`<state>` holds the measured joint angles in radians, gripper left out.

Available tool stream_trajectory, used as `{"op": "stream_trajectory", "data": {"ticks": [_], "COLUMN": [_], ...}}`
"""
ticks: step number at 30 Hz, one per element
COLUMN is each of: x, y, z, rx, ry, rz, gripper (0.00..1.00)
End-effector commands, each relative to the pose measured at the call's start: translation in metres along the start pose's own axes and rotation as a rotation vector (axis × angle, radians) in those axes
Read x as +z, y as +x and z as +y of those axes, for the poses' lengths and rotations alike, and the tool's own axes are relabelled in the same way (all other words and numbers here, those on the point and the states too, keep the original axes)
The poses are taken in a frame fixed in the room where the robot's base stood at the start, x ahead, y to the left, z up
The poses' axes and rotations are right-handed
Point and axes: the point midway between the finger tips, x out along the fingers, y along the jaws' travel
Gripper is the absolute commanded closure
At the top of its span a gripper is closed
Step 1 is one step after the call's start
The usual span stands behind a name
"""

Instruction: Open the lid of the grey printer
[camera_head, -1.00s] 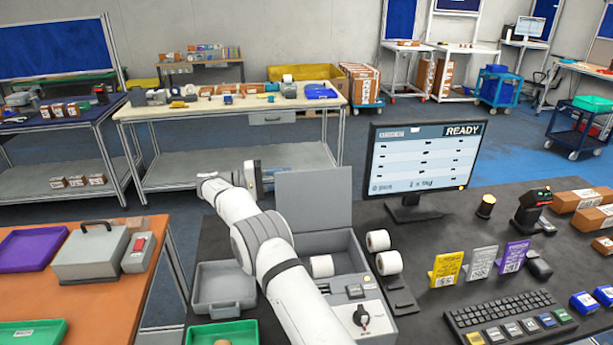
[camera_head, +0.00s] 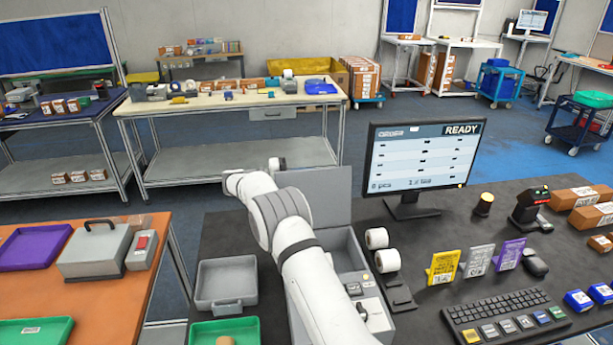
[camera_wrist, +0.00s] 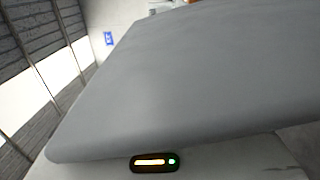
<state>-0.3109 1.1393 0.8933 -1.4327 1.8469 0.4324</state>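The grey printer (camera_head: 345,250) stands on the dark desk, partly hidden by my arm. Its lid (camera_head: 328,187) is raised and stands about upright at the back of the open body. A white roll inside, seen earlier, is now hidden behind my arm. In the wrist view a large grey surface (camera_wrist: 170,85), apparently the lid, fills the picture very close. No fingertips show there, so I cannot see whether they touch it.
A grey tray (camera_head: 226,285) and a green tray (camera_head: 225,332) lie left of the printer. Two white rolls (camera_head: 377,239) stand just right of it, with the monitor (camera_head: 420,165) beyond. A keyboard (camera_head: 508,318) lies at the front right.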

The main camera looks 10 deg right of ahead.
Motion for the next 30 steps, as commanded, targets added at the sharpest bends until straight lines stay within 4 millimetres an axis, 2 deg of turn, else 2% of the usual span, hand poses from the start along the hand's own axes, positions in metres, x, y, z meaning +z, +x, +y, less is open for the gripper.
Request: {"op": "stream_trajectory", "data": {"ticks": [1,6,20,30], "x": [0.0,0.0,0.001,0.018], "y": [0.0,0.0,0.001,0.001], "z": [0.0,-0.001,-0.003,0.003], "rx": [0.0,0.0,0.0,0.0], "ry": [0.0,-0.001,-0.003,0.062], "rz": [0.0,-0.001,-0.002,-0.003], "gripper": [0.86,1.0,1.0,1.0]}}
